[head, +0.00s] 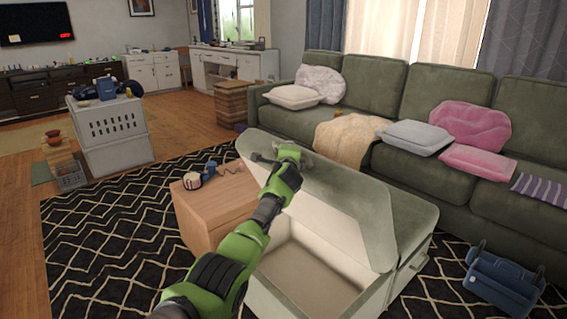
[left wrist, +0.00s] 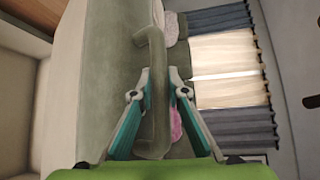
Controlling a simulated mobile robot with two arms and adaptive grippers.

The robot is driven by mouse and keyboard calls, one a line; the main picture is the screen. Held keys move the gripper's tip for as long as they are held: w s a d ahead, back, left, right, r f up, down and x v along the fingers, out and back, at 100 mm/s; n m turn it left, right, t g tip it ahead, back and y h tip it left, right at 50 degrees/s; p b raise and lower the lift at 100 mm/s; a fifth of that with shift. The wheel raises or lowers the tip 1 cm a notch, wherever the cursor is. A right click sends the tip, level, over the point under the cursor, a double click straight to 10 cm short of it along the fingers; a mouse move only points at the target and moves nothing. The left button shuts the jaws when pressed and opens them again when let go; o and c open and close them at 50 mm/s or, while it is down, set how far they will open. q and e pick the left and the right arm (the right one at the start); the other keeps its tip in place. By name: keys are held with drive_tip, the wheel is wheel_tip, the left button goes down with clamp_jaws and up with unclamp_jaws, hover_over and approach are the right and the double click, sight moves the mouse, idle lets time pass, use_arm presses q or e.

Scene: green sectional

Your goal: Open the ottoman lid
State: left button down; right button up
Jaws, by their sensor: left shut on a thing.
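The green ottoman (head: 408,285) stands on the rug in the head view. Its lid (head: 345,190) is raised and tilted, so part of the empty-looking pale interior (head: 305,268) shows. My left gripper (head: 283,157) is at the lid's far left end, with my arm crossing in front of the box. In the left wrist view, the fingers of my left gripper (left wrist: 158,78) are closed around a green bar handle (left wrist: 153,135) on the lid (left wrist: 112,80). My right gripper is not in view.
A wooden side table (head: 205,215) with small items stands close to the ottoman's left. A green sectional (head: 390,92) with pillows lies behind it. A blue tool caddy (head: 500,283) is on the floor at right. Open rug (head: 100,250) lies at left.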

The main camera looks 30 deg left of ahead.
use_arm(q)
drive_tip(key=shift+w+d+r, duration=0.2)
drive_tip(key=shift+w+r, duration=0.45)
drive_tip(key=shift+w, duration=0.05)
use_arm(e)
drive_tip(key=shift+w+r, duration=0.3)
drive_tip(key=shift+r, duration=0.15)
use_arm(q)
drive_tip(key=c, duration=2)
unclamp_jaws()
drive_tip(key=shift+o, duration=0.2)
drive_tip(key=shift+s+f, duration=0.1)
drive_tip(key=shift+f, duration=0.05)
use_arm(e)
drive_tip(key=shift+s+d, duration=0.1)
use_arm(q)
drive_tip(key=shift+s+d, duration=0.1)
drive_tip(key=shift+s+d, duration=0.2)
drive_tip(key=shift+s, duration=0.2)
drive_tip(key=v, duration=1)
drive_tip(key=shift+s, duration=0.4)
